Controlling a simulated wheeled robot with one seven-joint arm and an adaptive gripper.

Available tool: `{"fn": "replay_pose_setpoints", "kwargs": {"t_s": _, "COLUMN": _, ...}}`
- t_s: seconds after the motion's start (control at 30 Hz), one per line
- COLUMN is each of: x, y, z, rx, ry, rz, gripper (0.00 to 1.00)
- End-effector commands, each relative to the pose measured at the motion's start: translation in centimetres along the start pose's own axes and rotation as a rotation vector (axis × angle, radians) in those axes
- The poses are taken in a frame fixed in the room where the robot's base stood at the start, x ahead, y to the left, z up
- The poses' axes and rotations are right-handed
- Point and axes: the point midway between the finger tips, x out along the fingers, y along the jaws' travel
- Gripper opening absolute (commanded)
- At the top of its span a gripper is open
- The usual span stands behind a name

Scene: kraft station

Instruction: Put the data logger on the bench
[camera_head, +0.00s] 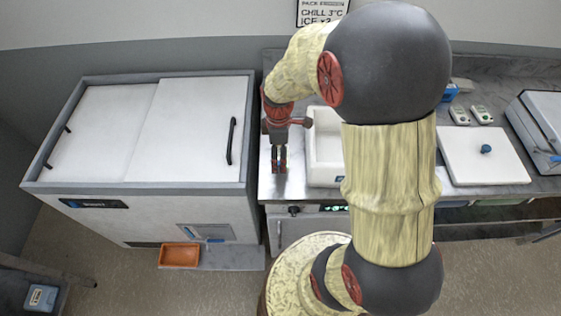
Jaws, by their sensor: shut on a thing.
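My gripper (279,166) is at the left end of the steel bench (288,190), pointing down, left of the white open box. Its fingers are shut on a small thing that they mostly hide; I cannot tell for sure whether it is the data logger. Whether it touches the bench top is also unclear. Two small white devices with greenish faces, one on the left (459,115) and one on the right (482,115), lie on the bench behind the white lid; they may be loggers. My arm covers the middle of the bench.
A white open box (323,176) stands just right of my gripper. A white lid with a blue knob (486,149) lies further right. A chest freezer (150,182) with sliding lids stands left of the bench. An orange tray (179,255) sits low before it.

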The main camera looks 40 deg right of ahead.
Motion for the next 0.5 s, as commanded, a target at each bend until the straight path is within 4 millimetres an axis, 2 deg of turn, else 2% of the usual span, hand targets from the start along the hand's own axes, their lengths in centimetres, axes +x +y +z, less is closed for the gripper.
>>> {"fn": "replay_pose_setpoints", "kwargs": {"t_s": 0.3, "x": 4.4, "y": 0.0, "z": 0.0, "rx": 0.0, "ry": 0.0, "rz": -0.001, "gripper": 0.43}}
{"fn": "replay_pose_setpoints", "kwargs": {"t_s": 0.5, "x": 4.6, "y": 0.1, "z": 0.0, "rx": 0.0, "ry": 0.001, "rz": 0.002, "gripper": 0.43}}
